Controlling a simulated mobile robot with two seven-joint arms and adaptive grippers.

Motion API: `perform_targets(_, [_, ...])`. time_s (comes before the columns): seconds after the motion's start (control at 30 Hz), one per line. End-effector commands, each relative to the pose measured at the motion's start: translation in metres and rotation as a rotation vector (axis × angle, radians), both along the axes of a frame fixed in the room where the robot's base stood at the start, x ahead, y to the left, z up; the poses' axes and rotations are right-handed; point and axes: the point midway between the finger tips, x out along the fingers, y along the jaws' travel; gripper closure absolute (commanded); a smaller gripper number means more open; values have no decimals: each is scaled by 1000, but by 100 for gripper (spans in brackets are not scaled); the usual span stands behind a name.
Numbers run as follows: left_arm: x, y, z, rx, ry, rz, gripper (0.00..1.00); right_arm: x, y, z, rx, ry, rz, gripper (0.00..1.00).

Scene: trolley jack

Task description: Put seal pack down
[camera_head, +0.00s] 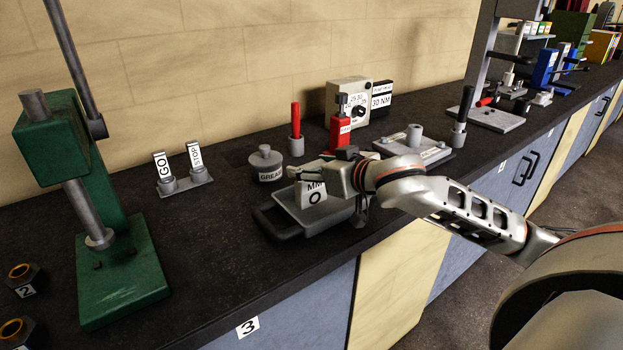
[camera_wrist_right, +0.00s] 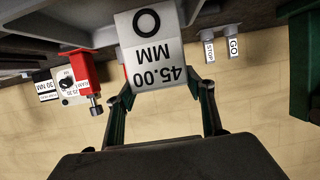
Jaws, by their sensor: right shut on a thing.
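The seal pack (camera_head: 313,196) is a pale grey block with a white label marked "MM" and "O". In the right wrist view the pack (camera_wrist_right: 155,50) reads "45.00 MM" upside down, between the two fingers. My right gripper (camera_head: 318,173) is shut on it, reaching in from the right. The pack is over a dark grey tray (camera_head: 290,233) with a handle, near the bench's front edge. I cannot tell whether its underside touches the tray. My left gripper is not in view.
A grease pot (camera_head: 266,166), a red-handled tool (camera_head: 296,130) and a red jack (camera_head: 340,127) stand behind the tray. GO and STOP signs (camera_head: 180,172) and a green press (camera_head: 120,270) are to the left. Bare dark bench (camera_head: 215,240) lies between press and tray.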

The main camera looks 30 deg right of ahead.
Motion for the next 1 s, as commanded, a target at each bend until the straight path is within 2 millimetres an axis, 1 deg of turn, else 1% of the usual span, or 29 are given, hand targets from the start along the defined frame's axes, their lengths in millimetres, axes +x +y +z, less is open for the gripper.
perform_targets(0.03, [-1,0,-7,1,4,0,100,0,0,-13,1,4,0,68])
perform_targets(0.13, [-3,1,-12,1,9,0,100,0,0,-22,1,3,0,68])
perform_targets(0.53, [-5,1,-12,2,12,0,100,0,0,-24,1,0,0,68])
perform_targets(0.57, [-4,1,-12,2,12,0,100,0,0,-24,0,0,0,42])
perform_targets(0.6, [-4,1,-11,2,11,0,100,0,0,-24,0,0,0,32])
perform_targets(0.63, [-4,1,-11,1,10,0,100,0,0,-24,0,0,0,30])
perform_targets(1.0, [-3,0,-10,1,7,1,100,0,0,-22,0,-1,0,30])
